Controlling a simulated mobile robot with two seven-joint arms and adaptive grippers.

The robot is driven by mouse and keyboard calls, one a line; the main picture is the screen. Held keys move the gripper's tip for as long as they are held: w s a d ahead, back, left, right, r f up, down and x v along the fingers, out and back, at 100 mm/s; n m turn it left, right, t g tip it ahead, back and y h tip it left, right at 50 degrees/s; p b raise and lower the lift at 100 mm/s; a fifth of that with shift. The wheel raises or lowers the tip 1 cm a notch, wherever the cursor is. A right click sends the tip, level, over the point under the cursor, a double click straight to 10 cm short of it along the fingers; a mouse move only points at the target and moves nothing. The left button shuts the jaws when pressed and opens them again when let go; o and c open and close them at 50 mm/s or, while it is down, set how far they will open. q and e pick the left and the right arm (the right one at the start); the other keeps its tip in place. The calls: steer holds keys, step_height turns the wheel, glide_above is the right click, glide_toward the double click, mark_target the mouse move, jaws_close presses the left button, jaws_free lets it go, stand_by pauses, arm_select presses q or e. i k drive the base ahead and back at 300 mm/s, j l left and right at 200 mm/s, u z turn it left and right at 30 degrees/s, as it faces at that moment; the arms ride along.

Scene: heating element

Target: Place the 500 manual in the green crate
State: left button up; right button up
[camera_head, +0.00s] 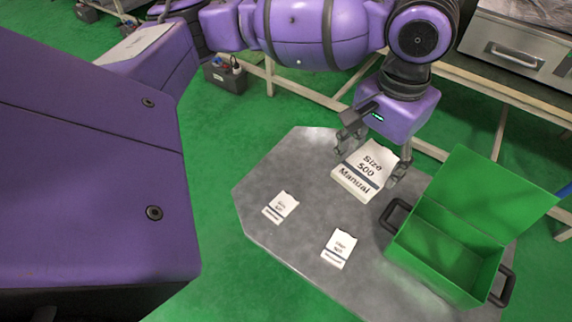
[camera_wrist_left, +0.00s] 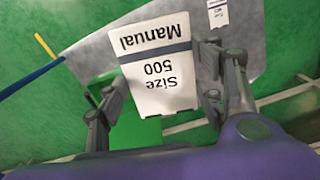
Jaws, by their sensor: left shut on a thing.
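The white manual marked "Size 500 Manual" (camera_head: 366,170) is held in my left gripper (camera_head: 370,160), whose fingers are shut on its two sides. It appears raised above the grey table (camera_head: 300,250). In the left wrist view the manual (camera_wrist_left: 155,62) sits between the fingers of my left gripper (camera_wrist_left: 160,95), its print upside down. The green crate (camera_head: 450,250) stands at the right of the table with its lid open, to the right of the manual. Its inside looks empty. My right gripper is not in view.
Two smaller white manuals lie on the table, one at the left (camera_head: 280,207) and one at the front (camera_head: 339,249). The crate has black handles (camera_head: 396,215) on its sides. A bench with a metal drawer unit (camera_head: 515,55) stands behind.

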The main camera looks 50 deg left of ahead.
mark_target(435, 256)
steer(key=i+l+z, duration=0.2)
steer(key=z, duration=0.2)
steer(key=i+z, duration=0.45)
steer(key=i, duration=0.15)
